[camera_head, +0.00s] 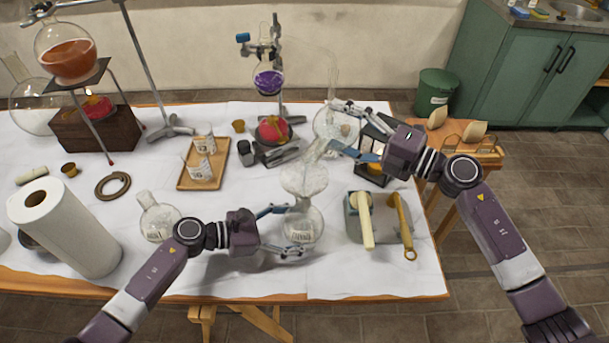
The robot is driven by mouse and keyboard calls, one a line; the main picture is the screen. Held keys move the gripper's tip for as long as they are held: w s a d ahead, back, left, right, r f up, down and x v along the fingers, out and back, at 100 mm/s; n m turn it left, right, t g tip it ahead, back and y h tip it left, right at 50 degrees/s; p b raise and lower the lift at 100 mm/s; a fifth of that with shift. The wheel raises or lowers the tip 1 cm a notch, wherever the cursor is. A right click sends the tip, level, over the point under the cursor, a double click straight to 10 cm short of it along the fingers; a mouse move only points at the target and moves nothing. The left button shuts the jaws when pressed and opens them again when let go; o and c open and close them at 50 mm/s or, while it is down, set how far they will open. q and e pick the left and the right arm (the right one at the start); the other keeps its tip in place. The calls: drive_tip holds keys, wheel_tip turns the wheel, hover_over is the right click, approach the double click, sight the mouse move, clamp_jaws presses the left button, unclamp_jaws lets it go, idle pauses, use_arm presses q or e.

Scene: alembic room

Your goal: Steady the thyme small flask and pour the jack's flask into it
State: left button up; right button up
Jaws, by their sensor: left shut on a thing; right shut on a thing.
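The thyme small flask (303,222) stands near the table's front edge, a round clear glass with a label low on its body. My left gripper (289,231) is shut on it from the left. Clear glass shaped like a funnel or wide mouth (303,180) sits above its neck. My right gripper (350,130) is shut on a clear round flask, apparently the jack's flask (332,124). That flask is tilted, its neck running down and left to above the funnel-like glass. I cannot make out any liquid stream.
A small flask (159,222) stands left of my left gripper. A grey tray with cream and brass tools (380,220) lies to the right. A paper roll (66,228), a wooden tray (204,180) and a lantern (374,168) are nearby.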

sight(350, 121)
drive_tip(key=shift+s+a+r+n, duration=0.1)
drive_tip(key=shift+s+r+n, duration=0.05)
drive_tip(key=shift+r+n, duration=0.5)
drive_tip(key=shift+s+a+r+n, duration=0.1)
drive_tip(key=shift+s+r+n, duration=0.1)
drive_tip(key=shift+r+n, duration=0.45)
drive_tip(key=shift+s+a+r+n, duration=0.1)
drive_tip(key=shift+s+r+n, duration=0.05)
drive_tip(key=shift+r+n, duration=0.5)
idle(5.9)
